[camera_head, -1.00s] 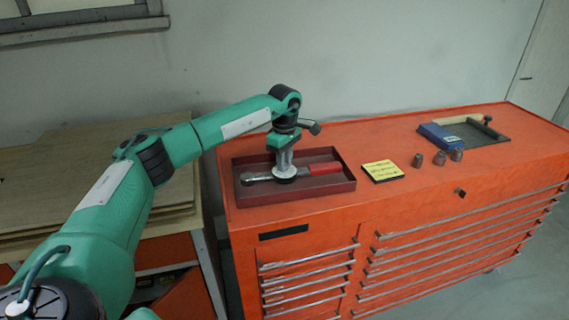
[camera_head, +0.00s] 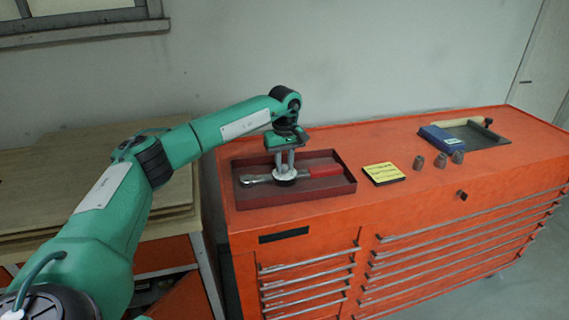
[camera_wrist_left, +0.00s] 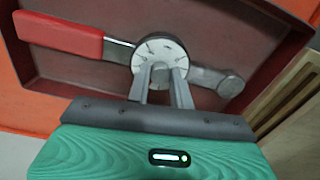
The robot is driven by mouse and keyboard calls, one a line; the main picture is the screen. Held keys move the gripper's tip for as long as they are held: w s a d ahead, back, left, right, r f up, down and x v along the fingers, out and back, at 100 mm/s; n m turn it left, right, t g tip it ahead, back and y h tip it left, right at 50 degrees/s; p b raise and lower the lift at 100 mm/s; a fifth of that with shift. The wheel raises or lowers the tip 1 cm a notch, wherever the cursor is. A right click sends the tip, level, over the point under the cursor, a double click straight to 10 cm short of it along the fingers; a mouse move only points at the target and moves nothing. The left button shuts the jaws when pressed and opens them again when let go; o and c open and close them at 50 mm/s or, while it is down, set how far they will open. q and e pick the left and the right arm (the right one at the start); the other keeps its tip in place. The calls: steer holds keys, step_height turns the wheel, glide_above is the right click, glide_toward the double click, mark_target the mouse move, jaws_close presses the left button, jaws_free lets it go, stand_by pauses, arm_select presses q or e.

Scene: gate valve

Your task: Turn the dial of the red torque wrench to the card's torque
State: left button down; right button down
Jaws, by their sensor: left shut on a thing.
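The red torque wrench (camera_head: 324,170) lies in a dark red tray (camera_head: 292,197) on the orange cabinet. Its red handle points right in the head view and left in the left wrist view (camera_wrist_left: 58,35). Its round dial (camera_wrist_left: 158,50), pale with dark marks, sits mid-shaft and also shows in the head view (camera_head: 285,174). My left gripper (camera_head: 285,168) points down from above, its fingers shut on the dial. In the left wrist view the fingertips (camera_wrist_left: 160,72) cover the dial's centre. The yellow card (camera_head: 382,172) lies right of the tray; its writing is too small to read. My right gripper is not in view.
Several grey sockets (camera_head: 440,160) stand right of the card. A dark tray (camera_head: 478,133) with a blue object (camera_head: 440,137) lies farther right. The cabinet top (camera_head: 380,140) behind the card is clear. The tray's walls rise around the wrench.

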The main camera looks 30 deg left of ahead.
mark_target(285, 167)
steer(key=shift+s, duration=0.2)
arm_select(q)
steer(key=c, duration=1.2)
jaws_free()
steer(key=shift+c, duration=0.2)
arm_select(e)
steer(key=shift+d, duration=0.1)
arm_select(q)
steer(key=shift+r, duration=0.1)
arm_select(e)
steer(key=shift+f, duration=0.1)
arm_select(q)
steer(key=shift+r, duration=0.2)
step_height(285, 167, up, 13)
steer(key=b, duration=0.2)
steer(key=shift+r, duration=0.15)
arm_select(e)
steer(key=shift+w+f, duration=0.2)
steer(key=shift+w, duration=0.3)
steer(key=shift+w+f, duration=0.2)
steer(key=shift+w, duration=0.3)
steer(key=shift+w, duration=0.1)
